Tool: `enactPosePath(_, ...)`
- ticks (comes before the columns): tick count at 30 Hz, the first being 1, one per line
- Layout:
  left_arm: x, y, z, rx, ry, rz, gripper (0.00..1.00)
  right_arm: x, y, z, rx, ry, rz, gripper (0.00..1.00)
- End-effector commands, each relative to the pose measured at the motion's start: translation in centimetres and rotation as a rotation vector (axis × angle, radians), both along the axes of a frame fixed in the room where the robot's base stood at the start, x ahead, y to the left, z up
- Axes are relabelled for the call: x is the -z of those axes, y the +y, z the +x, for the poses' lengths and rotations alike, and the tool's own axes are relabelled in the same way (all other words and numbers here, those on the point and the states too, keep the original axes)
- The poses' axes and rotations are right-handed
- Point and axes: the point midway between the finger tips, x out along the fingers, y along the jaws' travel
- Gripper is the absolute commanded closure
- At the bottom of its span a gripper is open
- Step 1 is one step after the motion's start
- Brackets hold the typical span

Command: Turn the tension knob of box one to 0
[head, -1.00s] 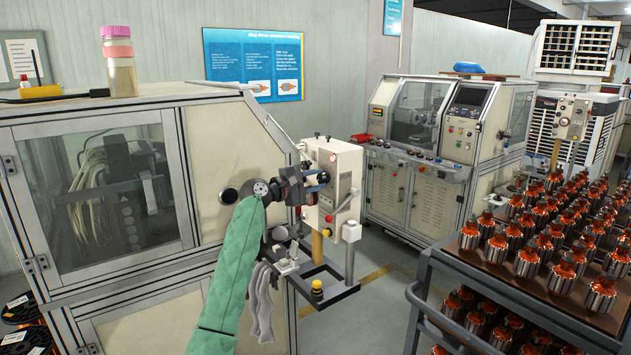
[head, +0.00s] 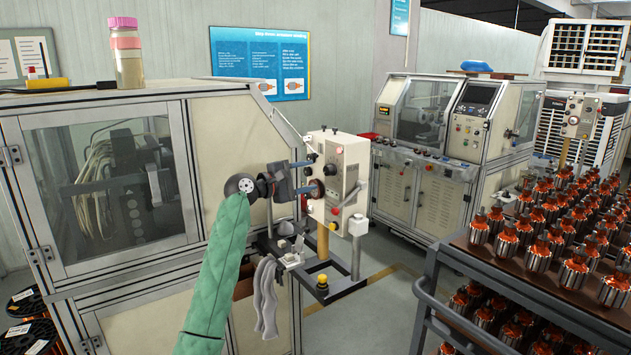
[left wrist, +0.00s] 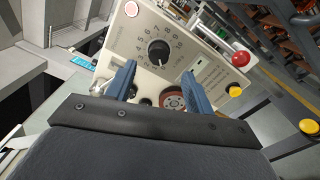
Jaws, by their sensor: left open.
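Box one, a beige control box (head: 352,170), stands on a post at the middle of the head view. Its tension knob (left wrist: 158,52) shows in the left wrist view as a black round knob inside a numbered dial. I cannot read its setting surely. My left gripper (head: 316,174) is open, its two blue-grey fingers pointing at the box's front face. In the left wrist view its fingertips (left wrist: 163,73) are spread to either side, just below the knob in the picture, with nothing between them. They appear apart from the knob. My right gripper is not in view.
A red button (left wrist: 241,58) and yellow buttons sit on or near the box face. A grey glove (head: 266,295) hangs below. A winding machine (head: 425,185) stands behind, a cart (head: 480,260) of armatures at right, and a glazed cabinet (head: 105,190) at left.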

Motion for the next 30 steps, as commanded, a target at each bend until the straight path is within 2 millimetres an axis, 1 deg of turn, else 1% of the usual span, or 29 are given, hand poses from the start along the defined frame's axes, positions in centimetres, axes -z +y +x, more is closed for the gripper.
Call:
enactPosePath(1, 0.3, 0.6, -0.3, -0.001, -0.001, 0.000, 0.47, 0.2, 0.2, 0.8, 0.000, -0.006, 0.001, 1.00)
enactPosePath(3, 0.2, 1.1, -0.7, -0.002, -0.001, -0.001, 0.47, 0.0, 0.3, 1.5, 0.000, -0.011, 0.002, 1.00)
enactPosePath(7, 0.1, 1.7, -1.2, 0.000, 0.000, -0.001, 0.47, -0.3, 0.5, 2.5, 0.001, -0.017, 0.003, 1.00)
enactPosePath(11, 0.0, 2.0, -1.3, 0.000, 0.001, -0.001, 0.47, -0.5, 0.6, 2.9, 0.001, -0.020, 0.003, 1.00)
enactPosePath(17, 0.0, 2.0, -1.4, 0.000, 0.000, -0.001, 0.47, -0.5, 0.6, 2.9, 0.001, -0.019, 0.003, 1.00)
enactPosePath(20, 0.3, 2.0, -1.3, -0.002, 0.002, 0.002, 0.47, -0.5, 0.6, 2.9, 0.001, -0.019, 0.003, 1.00)
enactPosePath(23, 2.4, 2.1, -1.1, -0.014, 0.006, 0.021, 0.47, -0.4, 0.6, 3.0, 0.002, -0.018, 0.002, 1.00)
enactPosePath(26, 6.8, 2.3, -0.7, -0.040, 0.013, 0.067, 0.47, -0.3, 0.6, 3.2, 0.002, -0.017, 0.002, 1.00)
enactPosePath(27, 9.1, 2.5, -0.6, -0.054, 0.016, 0.092, 0.47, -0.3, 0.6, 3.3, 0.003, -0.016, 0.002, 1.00)
enactPosePath(29, 12.8, 2.7, -0.6, -0.072, 0.021, 0.136, 0.47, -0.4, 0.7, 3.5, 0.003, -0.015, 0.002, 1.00)
enactPosePath(30, 15.3, 2.9, -0.6, -0.084, 0.024, 0.167, 0.47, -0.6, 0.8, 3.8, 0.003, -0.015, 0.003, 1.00)
